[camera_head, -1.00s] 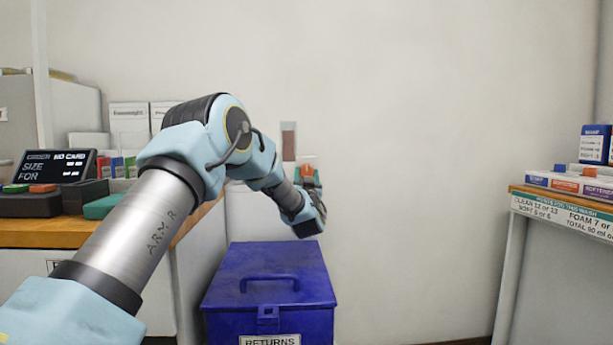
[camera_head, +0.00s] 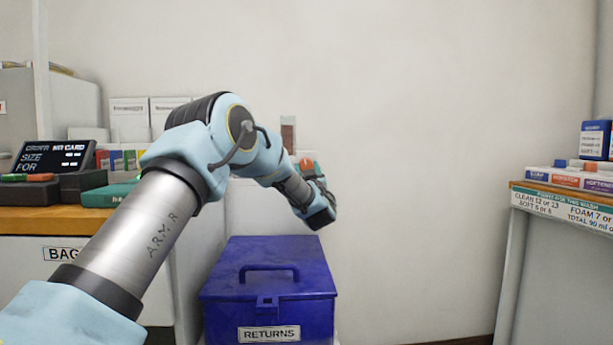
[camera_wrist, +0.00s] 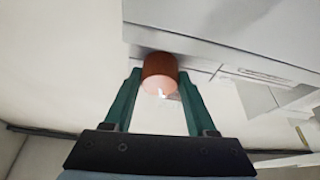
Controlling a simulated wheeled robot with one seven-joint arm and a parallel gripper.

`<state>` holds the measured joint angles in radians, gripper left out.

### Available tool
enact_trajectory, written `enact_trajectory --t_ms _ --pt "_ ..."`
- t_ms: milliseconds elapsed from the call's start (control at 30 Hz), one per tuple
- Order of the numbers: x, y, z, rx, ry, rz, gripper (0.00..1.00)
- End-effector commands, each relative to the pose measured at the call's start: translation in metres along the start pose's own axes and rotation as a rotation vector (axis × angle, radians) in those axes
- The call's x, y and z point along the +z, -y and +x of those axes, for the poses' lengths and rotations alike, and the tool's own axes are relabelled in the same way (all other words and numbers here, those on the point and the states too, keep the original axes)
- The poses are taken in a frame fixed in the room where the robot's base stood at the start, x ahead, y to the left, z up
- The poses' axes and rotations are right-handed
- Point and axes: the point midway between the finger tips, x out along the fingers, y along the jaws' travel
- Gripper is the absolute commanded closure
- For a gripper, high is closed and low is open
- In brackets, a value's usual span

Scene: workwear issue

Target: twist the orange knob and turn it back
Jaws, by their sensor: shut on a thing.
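The orange knob (camera_wrist: 159,72) sits between the green fingers of my gripper (camera_wrist: 160,88) in the wrist view, against the edge of a pale unit (camera_wrist: 220,22). The fingers are shut on it, and a small white mark shows on its lighter face. In the head view the orange knob (camera_head: 306,164) shows just above my gripper (camera_head: 318,184), at the far end of my arm above the blue box. My wrist partly hides the fingers and the knob there.
A blue lidded box (camera_head: 270,265) marked RETURNS stands below my gripper. A wooden counter (camera_head: 60,222) with a dark display (camera_head: 55,158) is at left. A shelf table (camera_head: 560,195) with boxes is at right. The wall between is bare.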

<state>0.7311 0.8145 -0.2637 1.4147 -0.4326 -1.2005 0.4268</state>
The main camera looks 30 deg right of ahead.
Motion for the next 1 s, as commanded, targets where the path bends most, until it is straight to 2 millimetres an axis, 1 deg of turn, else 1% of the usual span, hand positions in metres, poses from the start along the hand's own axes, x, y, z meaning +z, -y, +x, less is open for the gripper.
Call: enact_trajectory --t_ms 33,1000 --pt "0.004 -0.0009 -0.0021 -0.016 0.0 -0.041 0.99" --pt "-0.0019 -0.0048 0.0008 -0.368 0.001 -0.885 0.99"
